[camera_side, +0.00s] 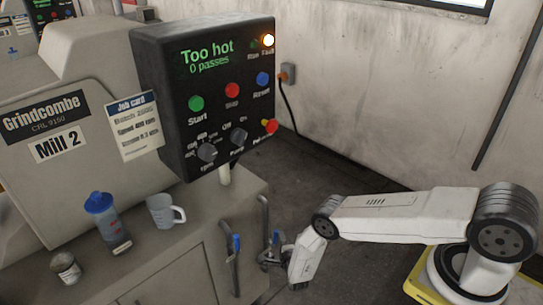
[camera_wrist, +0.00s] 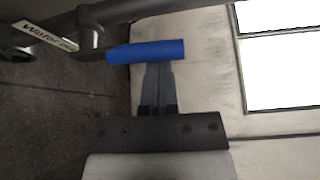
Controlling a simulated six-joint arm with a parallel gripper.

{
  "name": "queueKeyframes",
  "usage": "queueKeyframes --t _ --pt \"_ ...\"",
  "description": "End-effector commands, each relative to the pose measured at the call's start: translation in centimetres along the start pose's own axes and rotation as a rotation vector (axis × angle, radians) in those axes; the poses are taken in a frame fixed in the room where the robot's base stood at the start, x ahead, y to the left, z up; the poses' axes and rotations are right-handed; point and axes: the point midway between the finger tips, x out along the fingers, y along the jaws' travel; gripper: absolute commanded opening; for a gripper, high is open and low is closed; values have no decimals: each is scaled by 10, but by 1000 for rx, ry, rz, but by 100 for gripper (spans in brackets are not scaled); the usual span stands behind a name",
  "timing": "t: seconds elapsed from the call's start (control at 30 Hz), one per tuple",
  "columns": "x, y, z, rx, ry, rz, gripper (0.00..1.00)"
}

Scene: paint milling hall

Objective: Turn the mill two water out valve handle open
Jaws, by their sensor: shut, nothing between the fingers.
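Mill two (camera_side: 60,150) has two grey pipes at its right end, each with a blue-handled valve. The nearer blue handle (camera_side: 236,243) stands upright on the left pipe. The farther blue handle (camera_side: 275,238) is by the right pipe, just above my gripper (camera_side: 268,262). In the wrist view, a blue handle (camera_wrist: 145,52) lies across the tips of my shut gripper (camera_wrist: 158,68), roughly along the pipe (camera_wrist: 150,9). A tag beginning "Water" (camera_wrist: 48,36) is on the valve at left; its end is hard to read. Nothing shows between the fingers; I cannot tell whether they touch the handle.
The control panel (camera_side: 205,95) reads "Too hot, 0 passes", with an orange lamp lit. A blue-lidded bottle (camera_side: 103,222), a grey jug (camera_side: 165,211) and a small tin (camera_side: 66,268) stand on the mill's ledge. Open floor (camera_side: 330,170) lies behind the pipes.

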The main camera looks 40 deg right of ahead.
Motion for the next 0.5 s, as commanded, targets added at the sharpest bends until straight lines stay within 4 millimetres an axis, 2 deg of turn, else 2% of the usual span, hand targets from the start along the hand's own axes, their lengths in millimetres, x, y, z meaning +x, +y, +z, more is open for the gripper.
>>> queueKeyframes --t 0.27,0.5 --pt "2 -1 -2 2 0 -1 0" --pt "6 0 -18 0 3 0 0"
